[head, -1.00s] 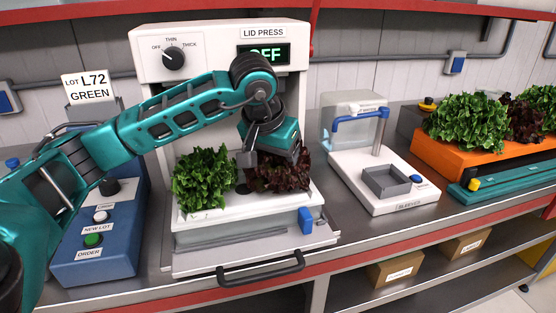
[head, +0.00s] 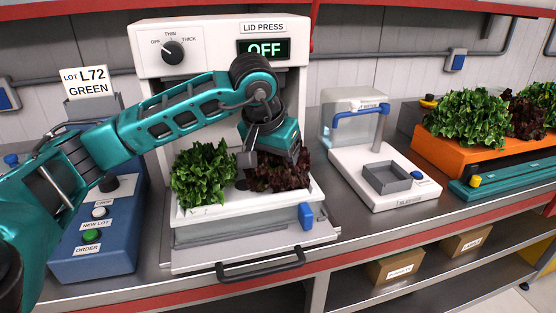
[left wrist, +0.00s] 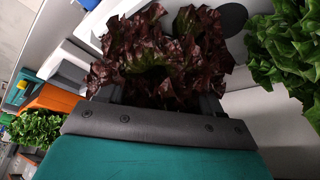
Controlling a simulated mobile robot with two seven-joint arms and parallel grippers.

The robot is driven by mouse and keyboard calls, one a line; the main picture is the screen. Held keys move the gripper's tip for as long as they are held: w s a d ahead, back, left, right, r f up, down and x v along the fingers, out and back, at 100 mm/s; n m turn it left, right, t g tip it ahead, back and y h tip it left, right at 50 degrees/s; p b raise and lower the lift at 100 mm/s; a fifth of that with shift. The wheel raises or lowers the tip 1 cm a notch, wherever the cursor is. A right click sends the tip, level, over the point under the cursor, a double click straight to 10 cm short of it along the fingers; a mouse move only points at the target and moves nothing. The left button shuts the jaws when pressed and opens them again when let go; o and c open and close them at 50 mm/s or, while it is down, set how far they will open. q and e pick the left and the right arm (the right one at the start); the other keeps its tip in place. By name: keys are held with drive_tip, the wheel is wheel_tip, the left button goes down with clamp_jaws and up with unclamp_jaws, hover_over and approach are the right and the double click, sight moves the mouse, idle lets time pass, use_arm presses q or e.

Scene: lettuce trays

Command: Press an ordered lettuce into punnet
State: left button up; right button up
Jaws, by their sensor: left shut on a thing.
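A red-leaf lettuce (head: 282,174) is in the white-rimmed tray (head: 250,209) in front of the lid press (head: 205,68). My left gripper (head: 268,158) reaches down over it and is shut on it; in the left wrist view the red lettuce (left wrist: 160,58) fills the space between the fingers. A green lettuce (head: 204,174) sits beside it in the tray's left part and shows at the right edge of the left wrist view (left wrist: 290,50). A sign (head: 88,84) reads "LOT L72 GREEN". The press display (head: 264,49) reads OFF. My right gripper is not in view.
A blue control box (head: 98,250) with a green ORDER button stands left. A sleever (head: 385,180) with a grey square holder stands right of the press. An orange tray (head: 440,158) holds more green and red lettuces. Cardboard boxes lie on the lower shelf.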

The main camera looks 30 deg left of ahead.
use_arm(q)
drive_tip(key=shift+f, duration=0.1)
idle(0.3)
drive_tip(key=o, duration=1.2)
drive_tip(key=shift+c, duration=0.2)
drive_tip(key=shift+o, duration=0.5)
drive_tip(key=shift+r+p, duration=0.75)
drive_tip(key=shift+r, duration=0.25)
drive_tip(key=shift+r+p, duration=1.85)
drive_tip(key=shift+r, duration=0.65)
